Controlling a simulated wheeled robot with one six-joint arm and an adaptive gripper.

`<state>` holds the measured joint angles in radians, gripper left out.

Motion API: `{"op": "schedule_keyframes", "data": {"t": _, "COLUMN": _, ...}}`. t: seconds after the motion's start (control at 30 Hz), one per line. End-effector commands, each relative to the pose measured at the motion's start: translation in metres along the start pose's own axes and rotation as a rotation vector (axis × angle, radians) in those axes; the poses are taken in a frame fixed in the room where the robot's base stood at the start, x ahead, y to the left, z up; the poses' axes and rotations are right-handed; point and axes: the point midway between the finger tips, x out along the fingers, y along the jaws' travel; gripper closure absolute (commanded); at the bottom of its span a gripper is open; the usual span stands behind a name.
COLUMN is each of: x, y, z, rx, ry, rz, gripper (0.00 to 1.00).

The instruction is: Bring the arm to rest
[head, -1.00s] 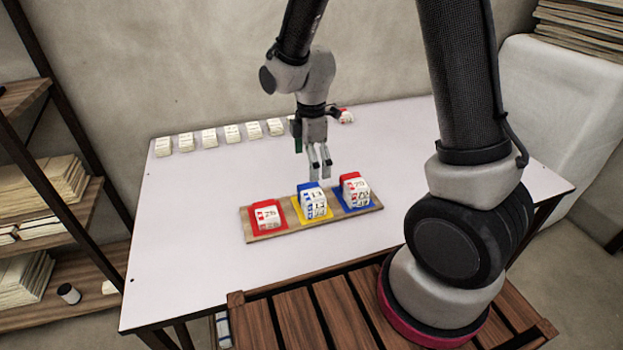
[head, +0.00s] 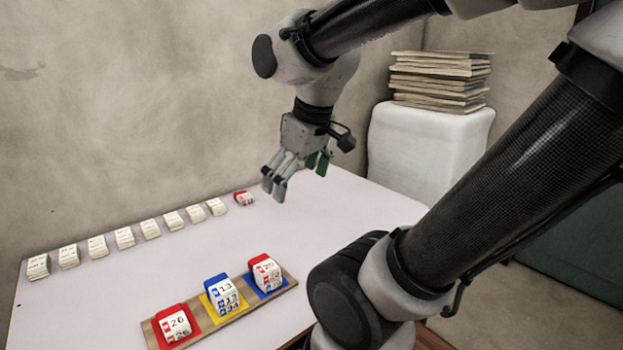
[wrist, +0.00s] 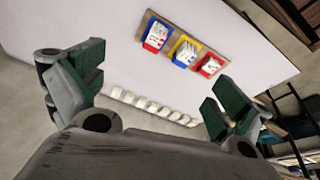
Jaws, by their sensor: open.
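My gripper (head: 275,182) is open and empty, raised above the back of the white table. Its two green-padded fingers stand wide apart in the wrist view (wrist: 160,95), with nothing between them. My arm reaches in from the right in the head view, its upper links high in the picture. A wooden board (head: 150,333) lies near the table's front.
A row of several white folded cloths (head: 124,238) runs along the table's back edge, ending in a red-and-white one (head: 243,198). A white cabinet (head: 428,150) with stacked boards (head: 440,82) stands behind right. The middle of the white table (head: 330,215) is clear.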

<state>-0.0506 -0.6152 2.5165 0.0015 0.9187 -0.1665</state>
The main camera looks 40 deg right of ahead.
Motion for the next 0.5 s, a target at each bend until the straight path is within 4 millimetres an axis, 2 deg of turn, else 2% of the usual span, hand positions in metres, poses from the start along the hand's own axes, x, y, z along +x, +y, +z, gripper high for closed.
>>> {"op": "schedule_keyframes", "data": {"t": 0.1, "x": -0.015, "y": 0.004, "z": 0.022, "rx": 0.145, "ry": 0.038, "rz": 0.016, "gripper": 0.0}}
{"op": "schedule_keyframes", "data": {"t": 0.2, "x": -0.02, "y": 0.005, "z": 0.03, "rx": 0.205, "ry": 0.051, "rz": 0.021, "gripper": 0.0}}
{"op": "schedule_keyframes", "data": {"t": 0.5, "x": -0.021, "y": 0.005, "z": 0.032, "rx": 0.219, "ry": 0.052, "rz": 0.022, "gripper": 0.0}}
